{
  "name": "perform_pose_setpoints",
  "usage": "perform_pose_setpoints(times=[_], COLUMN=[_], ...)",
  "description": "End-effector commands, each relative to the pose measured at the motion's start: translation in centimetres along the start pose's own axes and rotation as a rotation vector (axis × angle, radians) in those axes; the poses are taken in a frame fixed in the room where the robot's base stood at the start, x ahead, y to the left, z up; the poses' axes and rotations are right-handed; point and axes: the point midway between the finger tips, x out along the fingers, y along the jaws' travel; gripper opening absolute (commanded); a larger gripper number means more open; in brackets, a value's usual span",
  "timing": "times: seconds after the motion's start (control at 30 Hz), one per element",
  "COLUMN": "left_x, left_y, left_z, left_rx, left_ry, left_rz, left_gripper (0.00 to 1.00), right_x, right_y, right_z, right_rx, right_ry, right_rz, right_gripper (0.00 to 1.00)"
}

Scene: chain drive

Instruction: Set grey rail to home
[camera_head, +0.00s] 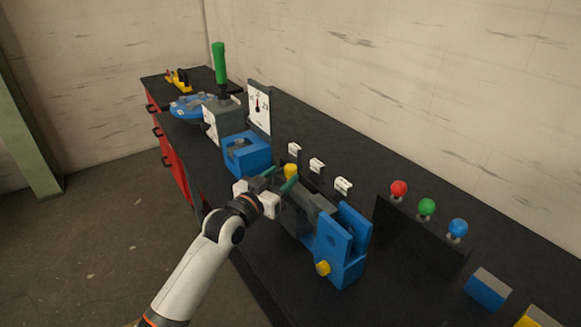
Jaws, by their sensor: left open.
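The grey rail (299,212) lies along the bench beside the blue bracket (342,243), running from there towards the blue block (246,153) further back. A yellow knob (291,170) stands up at the far side of the rail. My left gripper (279,179) is at the rail's far end, beside the yellow knob. Its fingers, with green tips, are apart with nothing clearly between them. The gripper hides part of the rail, and I cannot tell whether it touches it. My right gripper is not in view.
Several small white markers, such as this one (316,165), stand behind the rail. Red (399,188), green (426,207) and blue (458,228) knobs stand on a dark block at the right. A green-handled lever (219,63) rises at the back. The black bench (340,140) is clear behind the markers.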

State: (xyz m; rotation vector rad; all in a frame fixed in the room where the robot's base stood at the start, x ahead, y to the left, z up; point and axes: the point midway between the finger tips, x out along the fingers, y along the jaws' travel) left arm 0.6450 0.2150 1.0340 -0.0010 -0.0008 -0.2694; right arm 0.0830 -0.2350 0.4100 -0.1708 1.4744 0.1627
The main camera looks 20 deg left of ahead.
Motion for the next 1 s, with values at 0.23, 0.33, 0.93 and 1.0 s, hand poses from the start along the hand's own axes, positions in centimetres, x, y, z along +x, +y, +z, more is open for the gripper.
perform_pose_setpoints(times=[0.23, 0.33, 0.93, 1.0], left_x=[3.8, 4.5, 4.8, 4.8], left_y=[0.0, 0.0, 0.0, 0.0], left_z=[0.0, 0.0, -0.1, -0.1], left_rx=[-0.001, 0.001, 0.001, 0.001], left_ry=[0.001, 0.002, 0.002, 0.002], left_rz=[0.000, -0.001, 0.000, 0.000], left_gripper=[0.51, 0.51, 0.08, 0.00], right_x=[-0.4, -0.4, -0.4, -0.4], right_y=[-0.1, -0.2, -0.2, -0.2], right_z=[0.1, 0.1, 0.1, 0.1], right_rx=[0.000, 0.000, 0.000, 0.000], right_ry=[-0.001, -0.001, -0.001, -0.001], right_rz=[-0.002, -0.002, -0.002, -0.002], right_gripper=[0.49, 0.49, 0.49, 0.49])
